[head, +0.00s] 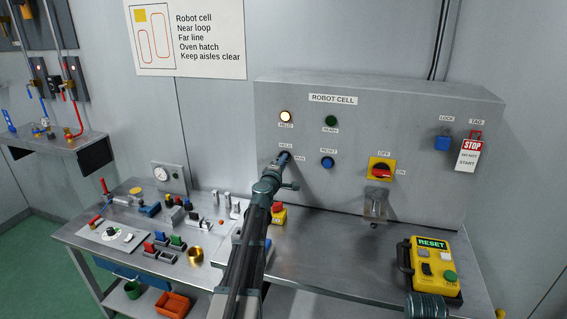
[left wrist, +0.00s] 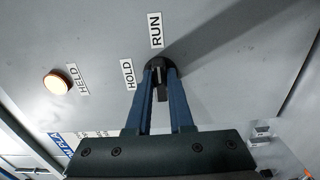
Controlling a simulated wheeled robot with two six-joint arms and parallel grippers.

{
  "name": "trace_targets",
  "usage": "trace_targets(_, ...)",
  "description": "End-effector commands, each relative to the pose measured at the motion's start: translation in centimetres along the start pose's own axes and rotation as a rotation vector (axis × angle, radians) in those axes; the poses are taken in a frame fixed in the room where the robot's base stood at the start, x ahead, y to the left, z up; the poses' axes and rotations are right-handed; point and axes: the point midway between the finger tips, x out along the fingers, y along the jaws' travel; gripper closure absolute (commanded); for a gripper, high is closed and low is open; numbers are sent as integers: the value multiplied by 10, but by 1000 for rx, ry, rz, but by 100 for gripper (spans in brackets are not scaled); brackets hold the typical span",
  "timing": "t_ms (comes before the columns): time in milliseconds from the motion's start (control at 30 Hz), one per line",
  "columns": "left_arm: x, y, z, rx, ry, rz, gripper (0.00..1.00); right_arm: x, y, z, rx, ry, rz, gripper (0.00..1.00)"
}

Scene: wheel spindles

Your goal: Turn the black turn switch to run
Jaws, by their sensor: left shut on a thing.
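The black turn switch (left wrist: 158,64) is on the grey robot cell panel in the left wrist view, with the labels HOLD (left wrist: 128,75) and RUN (left wrist: 155,30) beside it. My left gripper (left wrist: 160,84) is shut on the switch, one blue finger on each side of its handle. In the head view my left gripper (head: 285,157) reaches the panel and mostly hides the switch. I cannot tell clearly which label the handle points to. The lamp marked HELD is lit, and it also shows in the left wrist view (left wrist: 57,82).
The panel also carries a dark green lamp (head: 331,121), a blue reset button (head: 327,163) and a red and yellow switch (head: 382,171). A red stop button (head: 279,213) sits below my left arm. A yellow reset pendant (head: 432,268) stands at the bench's right.

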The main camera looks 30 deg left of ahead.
Motion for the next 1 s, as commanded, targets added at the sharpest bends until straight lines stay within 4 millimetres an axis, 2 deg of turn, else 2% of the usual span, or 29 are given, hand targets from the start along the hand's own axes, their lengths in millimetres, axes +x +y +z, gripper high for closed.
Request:
trace_targets(467,-1,-1,1,14,-2,-1,100,0,0,0,0,0,0,50)
trace_targets(500,-1,-1,1,14,-2,0,75,0,0,0,0,0,0,50)
trace_targets(633,-1,0,1,13,-2,0,51,0,0,0,0,0,0,50)
trace_targets(1000,-2,0,0,11,-1,0,50,0,0,0,0,0,0,50)
